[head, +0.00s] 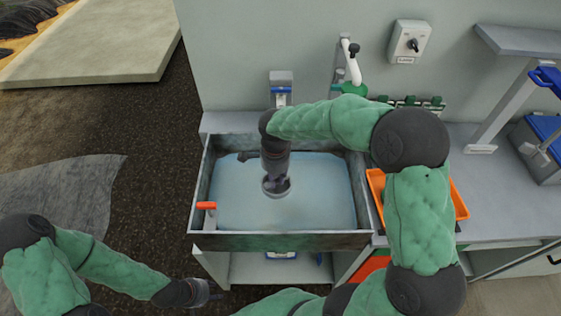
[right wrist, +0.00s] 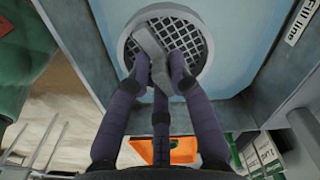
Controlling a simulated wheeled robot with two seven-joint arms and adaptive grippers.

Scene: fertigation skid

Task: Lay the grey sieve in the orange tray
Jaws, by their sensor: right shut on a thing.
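The grey sieve (right wrist: 190,30), a round rim with a dark mesh, fills the top middle of the right wrist view. In the head view its rim (head: 268,192) shows in the middle of the water basin, partly hidden by my gripper. My right gripper (head: 276,183) points down there, its fingers (right wrist: 160,72) shut on the sieve's grey grip bar. I cannot tell whether the sieve touches the water. The orange tray (head: 460,205) is on the counter right of the basin, largely hidden by my right arm. My left gripper (head: 205,292) is low in front of the basin; its jaws are unclear.
The basin (head: 280,241) has raised walls and holds blue-grey water (head: 320,205). An orange-red handle (head: 206,205) sits on its left wall. A white-and-green tap (head: 352,70) stands behind. Green-capped items (head: 410,101) stand behind the tray. A blue-lidded box (head: 541,135) is far right.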

